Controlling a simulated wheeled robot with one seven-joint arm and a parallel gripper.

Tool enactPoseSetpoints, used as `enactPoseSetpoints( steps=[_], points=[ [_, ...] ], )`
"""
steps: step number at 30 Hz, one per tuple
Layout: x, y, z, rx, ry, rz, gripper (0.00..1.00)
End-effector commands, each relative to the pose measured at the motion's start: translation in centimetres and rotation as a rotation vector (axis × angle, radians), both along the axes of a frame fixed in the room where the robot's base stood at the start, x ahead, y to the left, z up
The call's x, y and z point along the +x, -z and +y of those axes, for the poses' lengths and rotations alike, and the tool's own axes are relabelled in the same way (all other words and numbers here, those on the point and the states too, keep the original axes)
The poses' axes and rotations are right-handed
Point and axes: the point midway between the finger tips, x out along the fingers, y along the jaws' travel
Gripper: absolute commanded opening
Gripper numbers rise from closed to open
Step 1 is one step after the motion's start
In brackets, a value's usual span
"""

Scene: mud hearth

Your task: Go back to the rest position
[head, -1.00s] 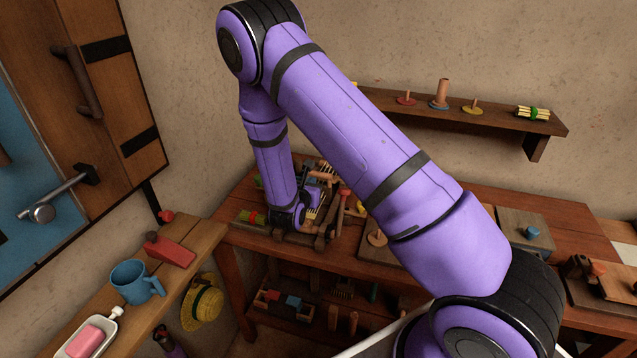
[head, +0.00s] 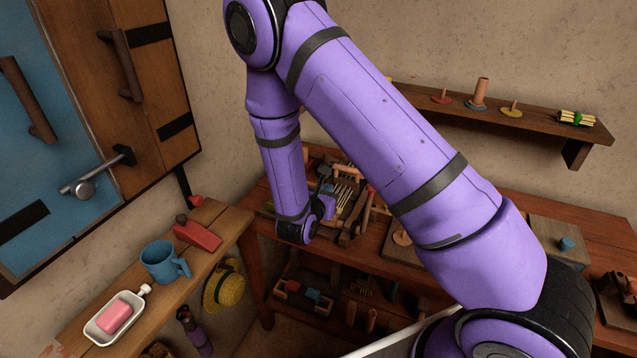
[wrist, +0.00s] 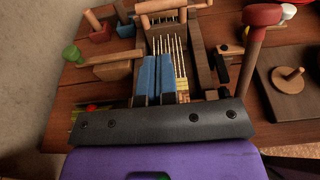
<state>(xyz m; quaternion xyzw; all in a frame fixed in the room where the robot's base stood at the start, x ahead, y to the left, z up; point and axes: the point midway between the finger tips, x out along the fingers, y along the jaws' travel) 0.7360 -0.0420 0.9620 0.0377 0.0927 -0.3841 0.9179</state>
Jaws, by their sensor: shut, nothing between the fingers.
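My gripper shows in the wrist view, its two blue fingers (wrist: 154,78) side by side with no gap, shut and empty. The fingers point at a wooden rack with thin pale rods (wrist: 178,52) on the workbench. I cannot tell the height between the fingertips and the rack. In the head view my purple arm reaches up and then down over the left part of the workbench (head: 225,293)'s surroundings, and its wrist hides the fingers.
A narrow side table holds a blue mug (head: 163,262), a white dish (head: 88,331) with pink soap, and a red wedge-shaped block (head: 197,233). A wall shelf (head: 545,122) carries small pegs. A cabinet (head: 135,60) stands at left. A red-topped post (wrist: 250,50) rises right of my fingers.

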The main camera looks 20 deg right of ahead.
Motion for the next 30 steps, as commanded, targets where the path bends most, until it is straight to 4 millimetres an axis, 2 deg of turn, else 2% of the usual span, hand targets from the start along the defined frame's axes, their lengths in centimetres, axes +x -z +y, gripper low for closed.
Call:
enactPoseSetpoints(
  steps=[5,8,11,17,24,30],
  points=[
    [0.0,-0.1,-0.1,0.002,0.004,-0.002,0.00],
    [-0.1,-1.2,-0.5,0.016,0.037,-0.019,0.00],
    [-0.4,-3.5,-1.6,0.051,0.114,-0.056,0.00],
    [-2.4,-9.6,-4.6,0.172,0.349,-0.161,0.00],
    [-6.4,-15.9,-7.5,0.353,0.621,-0.284,0.00],
    [-10.3,-19.9,-9.0,0.529,0.830,-0.382,0.00]
  ],
)
